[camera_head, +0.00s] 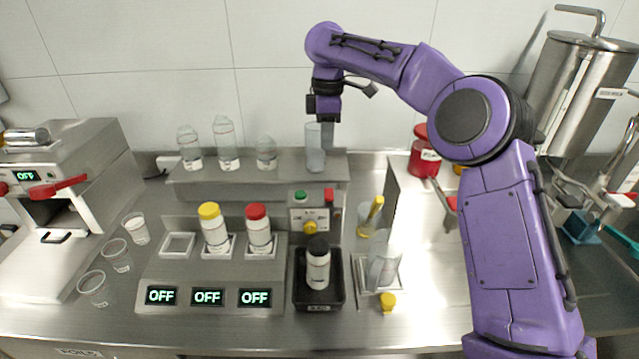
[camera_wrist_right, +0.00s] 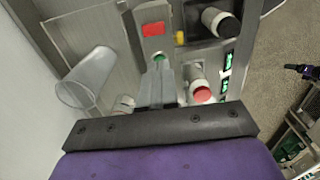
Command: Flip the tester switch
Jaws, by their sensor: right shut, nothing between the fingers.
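A control box (camera_head: 310,216) stands at the middle of the steel bench below the shelf. It carries a green button (camera_head: 301,196), a red switch (camera_head: 328,195) and a yellow knob (camera_head: 310,227). I cannot read which part is labelled as the tester switch. The red switch (camera_wrist_right: 154,29), green button (camera_wrist_right: 159,57) and yellow knob (camera_wrist_right: 180,38) also show in the right wrist view. My right gripper (camera_head: 327,136) is shut and empty, pointing down above the shelf's right end, by a clear cylinder. Its fingers (camera_wrist_right: 158,82) lie just below the green button in the wrist view, apparently above it.
A clear cylinder (camera_head: 315,150) stands close to my right gripper, on the shelf (camera_head: 240,178) with several glass bottles. Yellow-capped (camera_head: 214,230) and red-capped (camera_head: 258,232) bottles stand behind displays (camera_head: 207,297) reading OFF. A black-capped bottle (camera_head: 318,268) sits in a black tray (camera_head: 320,303).

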